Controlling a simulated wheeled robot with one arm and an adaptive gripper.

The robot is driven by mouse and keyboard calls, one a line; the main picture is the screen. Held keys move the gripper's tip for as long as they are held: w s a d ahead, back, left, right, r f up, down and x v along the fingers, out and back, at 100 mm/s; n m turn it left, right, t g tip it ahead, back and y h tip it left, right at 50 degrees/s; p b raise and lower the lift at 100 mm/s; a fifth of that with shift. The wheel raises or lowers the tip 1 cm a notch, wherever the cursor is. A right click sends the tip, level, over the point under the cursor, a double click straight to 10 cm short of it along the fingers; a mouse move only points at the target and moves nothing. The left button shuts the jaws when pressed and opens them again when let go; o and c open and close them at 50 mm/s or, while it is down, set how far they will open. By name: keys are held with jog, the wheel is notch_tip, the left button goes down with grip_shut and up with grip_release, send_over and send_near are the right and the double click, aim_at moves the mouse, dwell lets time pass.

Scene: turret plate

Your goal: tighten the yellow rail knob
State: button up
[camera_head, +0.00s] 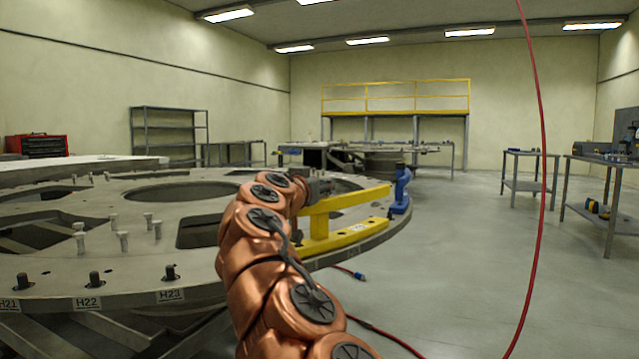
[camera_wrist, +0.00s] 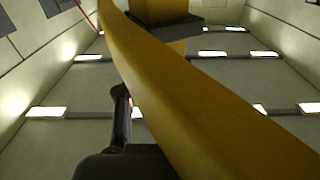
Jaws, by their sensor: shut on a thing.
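A yellow rail (camera_head: 345,200) stands over the edge of the round grey turret plate (camera_head: 330,259), above a yellow base bar (camera_head: 350,238). My gripper (camera_head: 321,187) is at the left end of the rail's upper bar, with my copper arm reaching in from below. In the wrist view the yellow rail (camera_wrist: 205,110) runs diagonally, very close. One dark finger of my gripper (camera_wrist: 121,115) shows left of it; the rail hides the other side. My gripper is shut at the rail, on what seems to be its knob, but the knob itself is hidden in both views.
A blue device (camera_head: 402,188) stands just right of the rail on the plate edge. Several upright bolts (camera_head: 123,240) stand on the plate at left. A red hose (camera_head: 541,150) hangs at right. Open floor (camera_head: 450,270) lies right of the plate; side tables (camera_head: 530,156) stand beyond.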

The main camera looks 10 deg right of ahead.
jog(key=shift+r, duration=0.15)
jog(key=o, duration=1.2)
jog(key=shift+s+a, duration=0.1)
jog(key=v, duration=1.2)
